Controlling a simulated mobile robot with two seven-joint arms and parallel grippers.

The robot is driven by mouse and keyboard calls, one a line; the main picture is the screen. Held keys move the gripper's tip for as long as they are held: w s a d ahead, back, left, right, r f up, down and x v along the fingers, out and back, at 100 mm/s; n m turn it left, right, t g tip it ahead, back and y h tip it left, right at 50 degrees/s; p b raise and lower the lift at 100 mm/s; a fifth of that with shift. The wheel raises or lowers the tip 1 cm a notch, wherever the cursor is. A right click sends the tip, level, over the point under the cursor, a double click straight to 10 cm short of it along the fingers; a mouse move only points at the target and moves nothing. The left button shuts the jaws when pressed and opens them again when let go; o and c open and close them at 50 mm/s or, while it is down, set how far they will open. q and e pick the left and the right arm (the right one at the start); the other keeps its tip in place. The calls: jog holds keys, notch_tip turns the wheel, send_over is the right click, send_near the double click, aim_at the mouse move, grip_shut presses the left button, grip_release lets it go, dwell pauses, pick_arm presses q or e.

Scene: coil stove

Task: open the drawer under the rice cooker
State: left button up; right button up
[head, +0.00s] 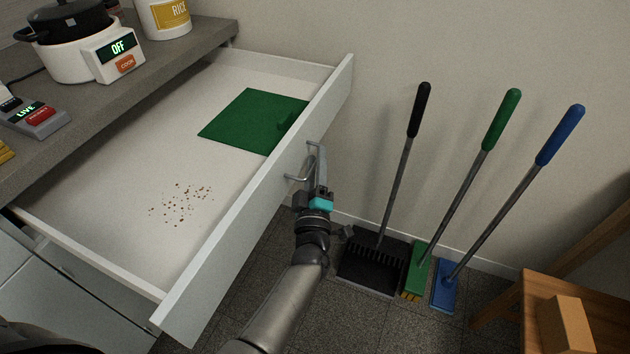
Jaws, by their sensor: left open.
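The white drawer (235,240) under the counter is pulled far out. The metal bar handle (303,170) is on the drawer's outer front face. My left gripper (317,188) is at the handle, open, its fingers partly hidden against the handle; I cannot tell whether they touch it. The white rice cooker (70,55), its display reading OFF, stands on the counter above the drawer. My right gripper is not in view.
On the counter (200,45) stand a RICE canister (163,18) and a grey box reading LIVE (36,116). A black dustpan (372,262), a green broom (417,270) and a blue broom (444,285) lean by the wall. A wooden stool (540,290) is at lower right.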

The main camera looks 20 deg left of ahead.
pick_arm(q)
jog(key=p+v, duration=0.2)
jog(key=v, duration=1.3)
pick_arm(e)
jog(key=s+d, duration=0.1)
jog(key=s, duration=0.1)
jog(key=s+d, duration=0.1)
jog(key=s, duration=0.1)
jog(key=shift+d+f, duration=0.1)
pick_arm(q)
jog(key=shift+d, duration=0.1)
jog(key=s+f+m+g+h, duration=0.35)
jog(key=f+m, duration=0.25)
jog(key=f, duration=0.5)
jog(key=s+f+m+g+h, duration=0.3)
jog(key=s+f+m+g, duration=0.15)
jog(key=f, duration=0.75)
jog(key=s+a+f+m+g, duration=0.2)
jog(key=s+a+f+g, duration=0.1)
jog(key=s, duration=0.3)
jog(key=s+a+f+m+g+y, duration=0.1)
jog(key=s+a+f+m+g, duration=0.1)
jog(key=s, duration=0.5)
jog(key=s+a+f+m+g+y, duration=0.1)
jog(key=s+a+f+m+g, duration=0.1)
jog(key=s+a+f+g, duration=0.2)
notch_tip(320, 180, down, 4)
jog(key=shift+s+a+f+m+g, duration=0.1)
jog(key=shift+s+a+m+g, duration=0.25)
jog(key=shift+s+a, duration=0.8)
